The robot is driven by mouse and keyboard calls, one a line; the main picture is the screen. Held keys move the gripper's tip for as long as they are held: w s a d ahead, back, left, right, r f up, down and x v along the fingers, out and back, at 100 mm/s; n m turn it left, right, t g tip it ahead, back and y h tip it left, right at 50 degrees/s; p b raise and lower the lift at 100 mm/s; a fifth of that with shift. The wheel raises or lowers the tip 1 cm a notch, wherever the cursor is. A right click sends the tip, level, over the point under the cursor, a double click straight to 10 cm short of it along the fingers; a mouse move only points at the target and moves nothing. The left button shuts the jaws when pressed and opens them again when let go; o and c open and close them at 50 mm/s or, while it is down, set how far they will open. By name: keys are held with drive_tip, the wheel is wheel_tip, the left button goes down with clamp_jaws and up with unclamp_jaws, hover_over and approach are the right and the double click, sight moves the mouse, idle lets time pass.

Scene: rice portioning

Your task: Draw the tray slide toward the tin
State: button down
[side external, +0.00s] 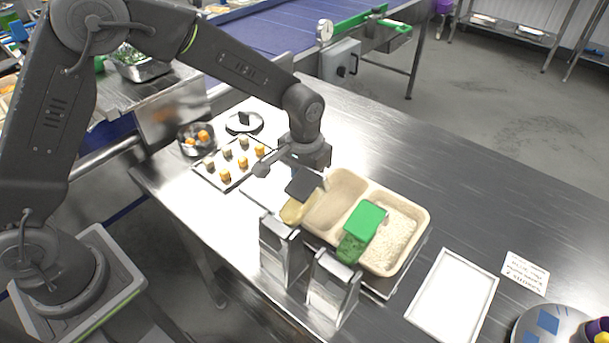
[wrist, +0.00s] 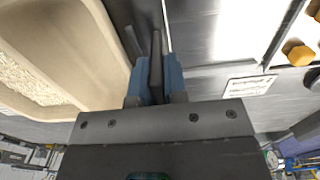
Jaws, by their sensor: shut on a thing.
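The beige two-compartment tray (side external: 428,222) sits on the tray slide (side external: 384,293), a metal plate whose front edge shows below it. White rice (side external: 395,235) lies in its right compartment; the left one looks empty. A shallow rectangular tin (side external: 452,298) with a pale inside lies to the right, apart from the slide. My gripper (wrist: 154,92) is at the tray's left end, its blue fingers shut on a dark upright handle (wrist: 157,55) that appears to belong to the slide. In the side view the arm and a dark block hide the fingertips.
A green scoop (side external: 367,219) stands over the tray; a dark-topped yellow scoop (side external: 295,210) is near the gripper. Two metal holders (side external: 280,255) (side external: 333,290) stand in front. A plate of small pieces (side external: 225,178) lies at left. A printed card (side external: 525,272) lies beyond the tin.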

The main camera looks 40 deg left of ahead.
drive_tip(key=a, duration=1.1)
drive_tip(key=shift+a, duration=0.3)
drive_tip(key=c, duration=1.4)
unclamp_jaws()
drive_tip(key=shift+c, duration=0.2)
drive_tip(key=shift+r, duration=0.1)
drive_tip(key=shift+r, duration=0.25)
wheel_tip(320, 180, up, 13)
